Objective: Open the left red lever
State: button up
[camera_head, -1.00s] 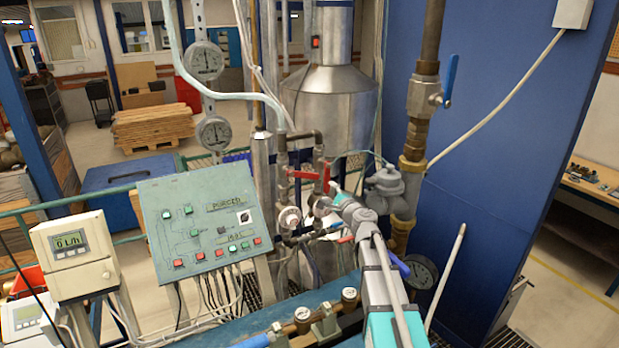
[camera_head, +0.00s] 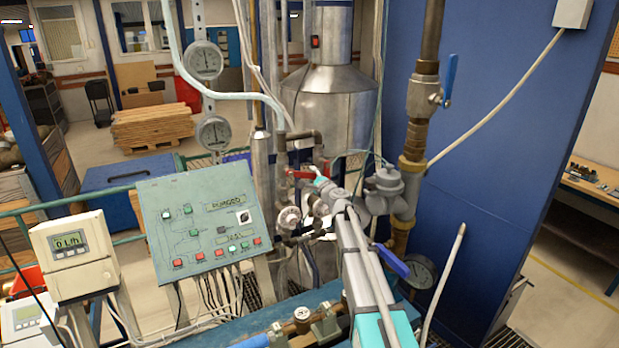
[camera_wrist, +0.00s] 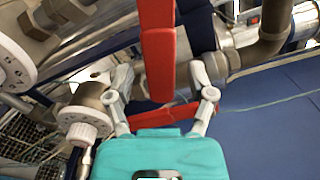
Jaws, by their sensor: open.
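In the head view a red lever (camera_head: 300,173) lies level on the pipework at the centre. My gripper (camera_head: 326,184) is just right of it and hides part of the red handles there. In the wrist view my gripper (camera_wrist: 160,72) is open, with its two grey fingers apart. One red lever (camera_wrist: 159,45) runs from the top edge down into the gap between the fingers. A second red bar (camera_wrist: 172,117) crosses behind it, partly hidden by the gripper body. I cannot tell which of these is the left lever, nor whether a finger touches either.
White round valve wheels (camera_wrist: 84,122) and metal pipes crowd the left of the wrist view. A green control panel (camera_head: 200,225) stands left of the pipework. A thick pipe with a blue lever (camera_head: 449,80) stands on the right before a blue wall (camera_head: 510,130).

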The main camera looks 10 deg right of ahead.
jog(key=shift+w+a, duration=0.1)
jog(key=shift+w, duration=0.25)
grip_shut()
jog(key=shift+a, duration=0.25)
jog(key=shift+d, duration=0.35)
